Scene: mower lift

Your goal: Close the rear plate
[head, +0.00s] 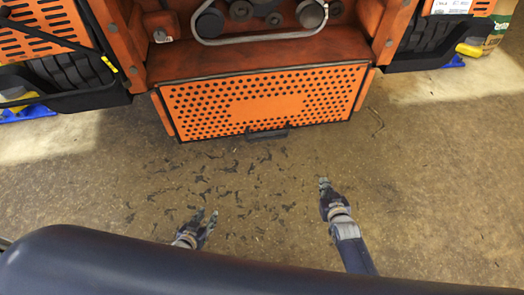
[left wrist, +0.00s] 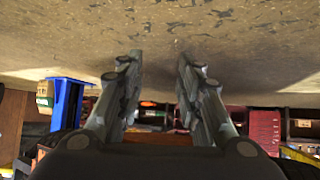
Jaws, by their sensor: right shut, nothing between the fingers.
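The rear plate (head: 262,101) is an orange perforated panel with a dark border at the lower back of the mower. It hangs down open, below the bay with the round dark parts. A dark handle (head: 267,134) sits at the middle of its lower edge. My left gripper (head: 208,217) is below and left of the handle, apart from the plate. Its two fingers stand apart with nothing between them, as the left wrist view (left wrist: 160,75) also shows. My right gripper (head: 324,184) is below and right of the handle, shut and empty, apart from the plate.
The mower's orange body (head: 250,58) spans the top, with dark tracks on both sides. Dark scraps (head: 240,185) are scattered on the brown floor below the plate. The floor between the grippers and the plate has no large obstacle. A blue thing (left wrist: 68,102) shows in the left wrist view.

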